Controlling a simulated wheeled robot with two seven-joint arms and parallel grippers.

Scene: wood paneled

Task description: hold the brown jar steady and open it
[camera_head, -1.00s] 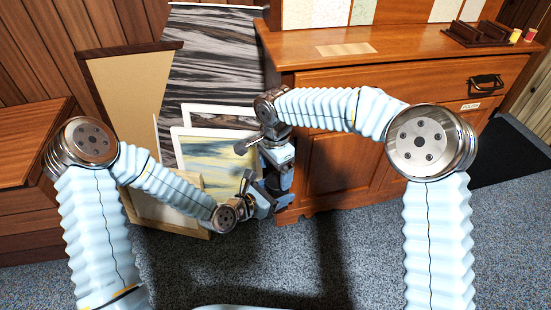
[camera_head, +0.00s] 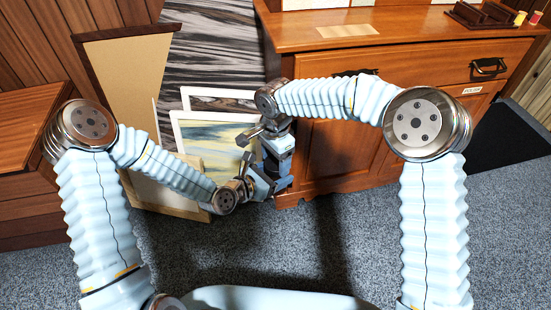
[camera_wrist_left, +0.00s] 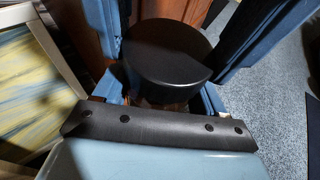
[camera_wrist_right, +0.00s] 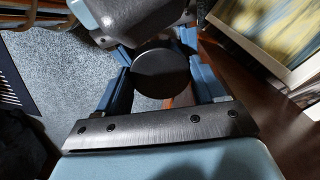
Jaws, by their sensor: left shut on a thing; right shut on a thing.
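The brown jar has a black round lid (camera_wrist_left: 166,55); a little brown body (camera_wrist_left: 165,104) shows below it in the left wrist view. A dark round face of the jar (camera_wrist_right: 162,73) shows in the right wrist view. In the head view the jar is hidden between my grippers. My left gripper (camera_head: 258,184) is shut on the jar, its fingers either side of the brown part under the lid. My right gripper (camera_head: 279,172) meets it from above, shut on what looks like the lid. I see no clear gap between lid and body.
A wooden cabinet (camera_head: 345,150) stands close behind and right of the grippers. Framed pictures (camera_head: 212,138) lean just left of them. A wooden box (camera_head: 30,150) is at the far left. The carpet (camera_head: 330,240) in front is clear.

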